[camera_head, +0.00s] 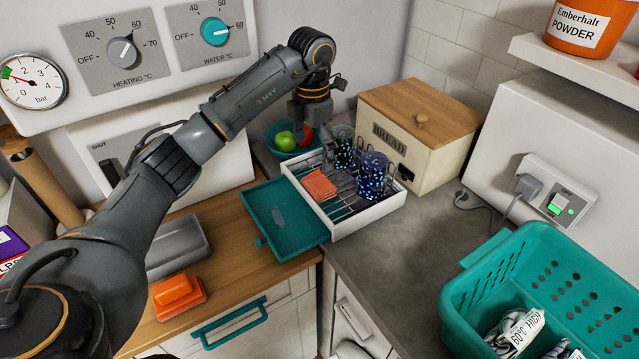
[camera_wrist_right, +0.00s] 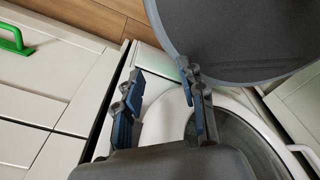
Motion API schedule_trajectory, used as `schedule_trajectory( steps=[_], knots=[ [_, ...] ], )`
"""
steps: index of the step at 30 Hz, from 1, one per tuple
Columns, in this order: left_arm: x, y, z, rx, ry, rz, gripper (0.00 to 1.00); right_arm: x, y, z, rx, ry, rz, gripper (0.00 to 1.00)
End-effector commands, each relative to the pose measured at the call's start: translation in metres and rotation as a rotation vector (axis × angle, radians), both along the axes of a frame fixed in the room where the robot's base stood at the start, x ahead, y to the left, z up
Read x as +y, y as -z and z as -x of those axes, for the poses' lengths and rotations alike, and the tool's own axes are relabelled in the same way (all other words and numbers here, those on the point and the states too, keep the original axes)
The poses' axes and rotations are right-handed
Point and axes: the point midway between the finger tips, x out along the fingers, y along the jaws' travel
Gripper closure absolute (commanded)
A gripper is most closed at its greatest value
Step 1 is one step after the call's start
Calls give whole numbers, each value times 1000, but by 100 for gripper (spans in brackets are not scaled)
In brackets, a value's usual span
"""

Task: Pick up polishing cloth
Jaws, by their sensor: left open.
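A small orange folded cloth (camera_head: 319,185), which looks like the polishing cloth, lies in the left part of a white wire-floored drying rack (camera_head: 372,222). My left gripper (camera_head: 318,131) is open and points down behind the rack, above and beyond the cloth and apart from it. Its fingertips are small and partly hard to make out near the fruit bowl and a cup. My right gripper (camera_wrist_right: 163,112) shows only in the right wrist view. It is open and empty above the front of a white machine with a round door (camera_wrist_right: 225,135).
Dark speckled cups (camera_head: 372,172) stand in the rack beside the cloth. A bread box (camera_head: 440,165) is behind, a teal fruit bowl (camera_head: 280,140) back left, a teal tray (camera_head: 283,219) left, and a teal basket (camera_head: 470,290) front right. An orange block-like object (camera_head: 178,292) lies on the wooden counter.

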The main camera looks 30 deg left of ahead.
Motion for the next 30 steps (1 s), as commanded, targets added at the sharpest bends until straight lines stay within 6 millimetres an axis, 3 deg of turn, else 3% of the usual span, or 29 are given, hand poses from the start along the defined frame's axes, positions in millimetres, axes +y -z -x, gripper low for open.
schedule_trajectory(
  steps=[3,11,16,20,28,29,30],
  knots=[
    [0,18,0,2,1,3,0,0,-6,1,1,0,0,60],
    [-2,38,1,2,2,3,0,0,-13,1,1,-1,0,60],
    [-7,62,4,3,1,4,0,-1,-29,1,2,-1,1,60],
    [-6,79,3,1,1,3,0,-2,-31,1,2,-1,2,60],
    [-6,84,3,-3,2,3,0,-3,-30,1,1,-1,3,60],
    [-6,84,3,-3,2,3,2,-3,-30,1,1,-1,3,60],
    [-6,84,3,-3,2,3,10,-3,-30,1,1,-1,3,60]
  ],
)
